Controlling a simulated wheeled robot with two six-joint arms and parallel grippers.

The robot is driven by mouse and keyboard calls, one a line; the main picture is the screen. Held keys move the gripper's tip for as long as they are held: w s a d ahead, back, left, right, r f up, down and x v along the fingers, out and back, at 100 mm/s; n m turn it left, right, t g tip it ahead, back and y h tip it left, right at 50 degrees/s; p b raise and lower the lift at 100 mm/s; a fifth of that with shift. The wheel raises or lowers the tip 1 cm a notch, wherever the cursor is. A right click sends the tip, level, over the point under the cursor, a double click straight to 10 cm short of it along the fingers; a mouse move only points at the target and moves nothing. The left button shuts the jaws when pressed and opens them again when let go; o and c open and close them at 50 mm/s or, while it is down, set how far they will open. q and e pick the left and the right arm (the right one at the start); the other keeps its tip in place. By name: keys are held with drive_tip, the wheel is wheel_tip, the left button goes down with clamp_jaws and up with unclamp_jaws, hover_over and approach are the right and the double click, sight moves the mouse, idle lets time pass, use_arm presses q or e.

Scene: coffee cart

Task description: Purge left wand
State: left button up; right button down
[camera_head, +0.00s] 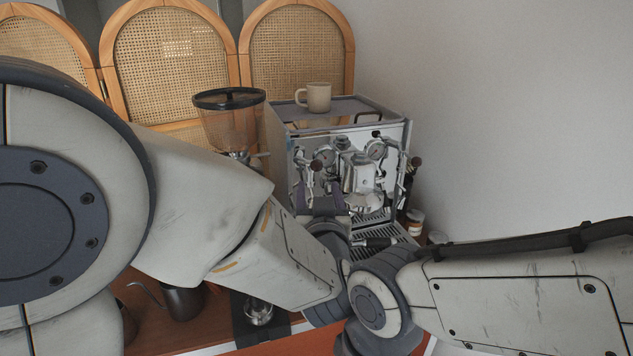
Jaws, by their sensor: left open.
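The espresso machine (395,133) stands at the back of the cart, with its chrome front facing me. A dark round knob (318,165) shows at the left of its front; a second knob (416,162) shows at the right. The left wand below the left knob is largely hidden behind my arm and gripper, and I cannot make out its tip. My left gripper (323,203) is open in front of the machine's lower left front, below the left knob. I cannot tell whether it touches the wand. My right arm comes in from the right; its gripper is out of sight.
A beige mug (315,97) stands on top of the machine. A grinder with a tinted hopper (229,118) stands to its left. A dark kettle (181,301) and a metal tool (258,312) on a dark mat are at the front left. Small jars (415,222) stand at the right.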

sight(317, 168)
use_arm(q)
drive_tip(key=w+p, duration=0.1)
drive_tip(key=w, duration=0.3)
drive_tip(key=w+p, duration=0.2)
drive_tip(key=w, duration=0.3)
drive_tip(key=shift+a+r, duration=0.15)
drive_tip(key=shift+r, duration=0.05)
drive_tip(key=shift+w+f, duration=0.1)
drive_tip(key=shift+w, duration=0.55)
clamp_jaws()
drive_tip(key=shift+f, duration=0.1)
